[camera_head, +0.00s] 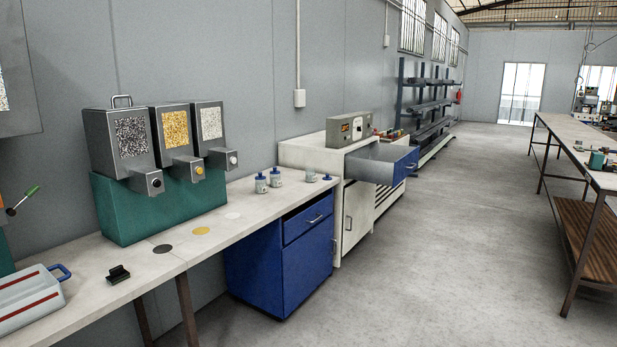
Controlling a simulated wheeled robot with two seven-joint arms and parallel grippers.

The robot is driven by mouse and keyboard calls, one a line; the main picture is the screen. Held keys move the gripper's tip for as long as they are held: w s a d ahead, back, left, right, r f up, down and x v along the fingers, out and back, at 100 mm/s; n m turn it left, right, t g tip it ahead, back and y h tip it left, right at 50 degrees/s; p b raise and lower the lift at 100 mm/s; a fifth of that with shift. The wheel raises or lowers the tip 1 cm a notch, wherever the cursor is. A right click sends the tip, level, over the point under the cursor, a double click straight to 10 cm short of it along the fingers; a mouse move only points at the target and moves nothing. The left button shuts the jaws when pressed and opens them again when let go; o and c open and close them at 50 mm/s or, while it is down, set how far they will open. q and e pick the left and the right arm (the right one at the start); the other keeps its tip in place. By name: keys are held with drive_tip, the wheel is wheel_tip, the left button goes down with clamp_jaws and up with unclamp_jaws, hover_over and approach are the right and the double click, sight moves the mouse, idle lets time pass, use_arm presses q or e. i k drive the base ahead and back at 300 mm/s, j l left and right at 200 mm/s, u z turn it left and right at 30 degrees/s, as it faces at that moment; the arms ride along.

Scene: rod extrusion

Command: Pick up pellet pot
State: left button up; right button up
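I cannot tell for certain which thing is the pellet pot. A pale grey container (25,292) with a blue handle (61,271) and dark red stripes sits on the near left end of the bench, partly cut off by the picture's edge. Small pale jars with blue tops, one (261,184) and another (276,178), stand farther along the bench. Three pellet dispensers show dark speckled (131,136), yellow (176,129) and white (211,123) pellets behind windows. Neither of my grippers is in view.
The dispensers stand on a green base (122,214) against the wall. Black, yellow and white discs mark the bench (210,246) before them. A small black holder (118,274) lies nearby. The floor (420,270) is clear.

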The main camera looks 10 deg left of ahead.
sight(310, 176)
drive_tip(key=i+l+u, duration=0.3)
drive_tip(key=i+l, duration=0.55)
drive_tip(key=i, duration=0.55)
drive_tip(key=i+l+u, duration=0.3)
drive_tip(key=i+l, duration=0.9)
drive_tip(key=i+l+u, duration=0.2)
drive_tip(key=i+l, duration=0.7)
drive_tip(key=i+l+u, duration=0.2)
drive_tip(key=i+l, duration=0.7)
drive_tip(key=l, duration=0.15)
